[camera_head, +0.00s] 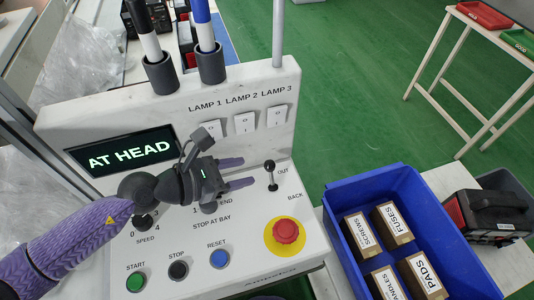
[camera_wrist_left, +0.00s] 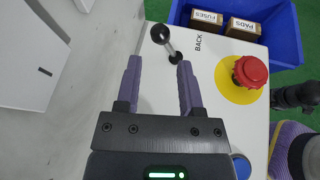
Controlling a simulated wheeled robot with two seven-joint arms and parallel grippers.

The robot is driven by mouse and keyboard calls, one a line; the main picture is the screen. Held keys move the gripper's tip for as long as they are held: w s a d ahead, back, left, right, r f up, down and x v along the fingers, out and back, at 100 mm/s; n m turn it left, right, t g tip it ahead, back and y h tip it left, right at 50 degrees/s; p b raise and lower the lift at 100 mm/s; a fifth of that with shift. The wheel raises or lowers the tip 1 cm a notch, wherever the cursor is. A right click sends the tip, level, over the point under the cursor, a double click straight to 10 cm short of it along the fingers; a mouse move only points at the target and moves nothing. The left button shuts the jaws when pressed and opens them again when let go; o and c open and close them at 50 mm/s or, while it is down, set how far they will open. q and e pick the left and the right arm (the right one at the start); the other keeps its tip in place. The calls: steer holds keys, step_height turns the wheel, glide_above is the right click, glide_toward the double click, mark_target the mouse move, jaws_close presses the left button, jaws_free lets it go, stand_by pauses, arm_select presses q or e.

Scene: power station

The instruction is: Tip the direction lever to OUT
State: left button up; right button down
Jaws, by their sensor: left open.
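The direction lever (camera_head: 271,174) is a short black-knobbed stick on the white control panel (camera_head: 310,240), between the labels OUT and BACK. In the left wrist view the lever (camera_wrist_left: 165,39) stands just beyond my fingertips, between their lines, with its round knob toward the upper left. My left gripper (camera_head: 254,173) is open, its purple fingers pointing right at the lever with a small gap. The left gripper (camera_wrist_left: 158,62) also shows empty in the wrist view. The display (camera_head: 128,151) reads AT HEAD.
A red emergency button (camera_head: 286,231) on a yellow disc sits below the lever. START, STOP and RESET (camera_head: 220,258) buttons line the front. Lamp switches (camera_head: 244,123) stand behind. A blue crate (camera_head: 345,196) with labelled boxes lies to the right.

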mark_target(269, 166)
arm_select(q)
steer(key=x, duration=0.7)
steer(key=shift+d+f+b, duration=0.1)
steer(key=shift+d+b, duration=0.05)
steer(key=shift+b, duration=0.2)
jaws_close()
